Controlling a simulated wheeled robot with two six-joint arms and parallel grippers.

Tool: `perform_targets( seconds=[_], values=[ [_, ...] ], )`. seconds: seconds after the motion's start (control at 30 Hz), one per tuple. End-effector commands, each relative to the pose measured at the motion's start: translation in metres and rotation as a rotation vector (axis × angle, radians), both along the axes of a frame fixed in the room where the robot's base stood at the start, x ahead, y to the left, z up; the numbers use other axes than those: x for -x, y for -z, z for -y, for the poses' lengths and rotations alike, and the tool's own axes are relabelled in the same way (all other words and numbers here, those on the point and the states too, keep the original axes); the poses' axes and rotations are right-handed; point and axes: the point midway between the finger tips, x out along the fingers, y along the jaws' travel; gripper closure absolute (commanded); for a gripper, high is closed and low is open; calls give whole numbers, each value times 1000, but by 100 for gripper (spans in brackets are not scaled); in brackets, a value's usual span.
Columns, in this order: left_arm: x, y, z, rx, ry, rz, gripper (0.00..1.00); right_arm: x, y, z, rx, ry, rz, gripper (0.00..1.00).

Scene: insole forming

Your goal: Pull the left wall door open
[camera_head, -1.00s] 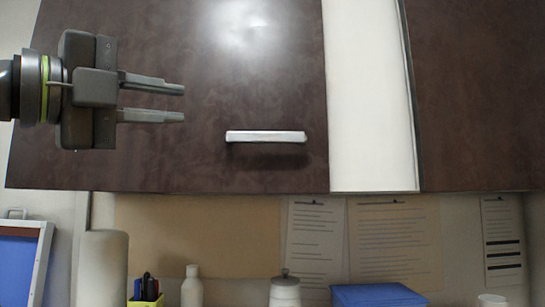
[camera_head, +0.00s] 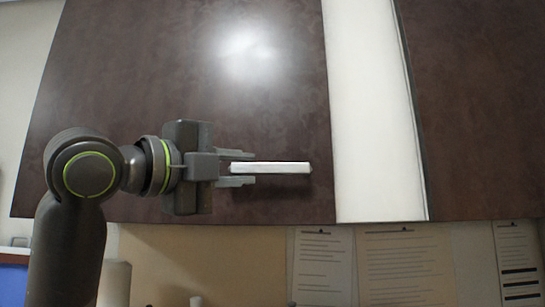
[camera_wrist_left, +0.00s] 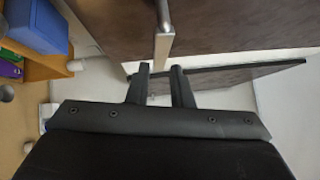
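The left wall door (camera_head: 180,80) is a dark brown panel and looks closed in the head view. Its pale bar handle (camera_head: 272,168) lies level near the lower edge. My left gripper (camera_head: 238,168) is open, with its fingertips at the left end of the handle, one above and one below it in the picture. In the left wrist view the handle (camera_wrist_left: 162,48) stands just beyond the open fingers (camera_wrist_left: 160,75). I cannot tell whether the fingers touch it. My right gripper is not in view.
A white strip (camera_head: 372,110) separates the left door from another dark door (camera_head: 475,110) on the right. Papers (camera_head: 400,262) hang on the wall below. A blue box (camera_wrist_left: 38,25) shows at the upper left of the wrist view.

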Motion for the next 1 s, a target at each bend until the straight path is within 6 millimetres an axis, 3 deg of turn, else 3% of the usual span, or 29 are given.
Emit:
perform_targets(
  seconds=[0.1, 0.33, 0.77, 0.93, 1.0],
  values=[
    [-17, -7, 19, 1, 4, -4, 80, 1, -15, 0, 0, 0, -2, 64],
    [-41, -10, 43, 1, 3, -3, 80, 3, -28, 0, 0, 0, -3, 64],
    [-49, -9, 51, 0, 0, 1, 80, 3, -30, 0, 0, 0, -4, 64],
    [-49, -9, 50, 0, 0, 1, 100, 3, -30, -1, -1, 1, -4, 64],
    [-49, -9, 50, -1, 0, 1, 100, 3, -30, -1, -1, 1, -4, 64]
  ],
)
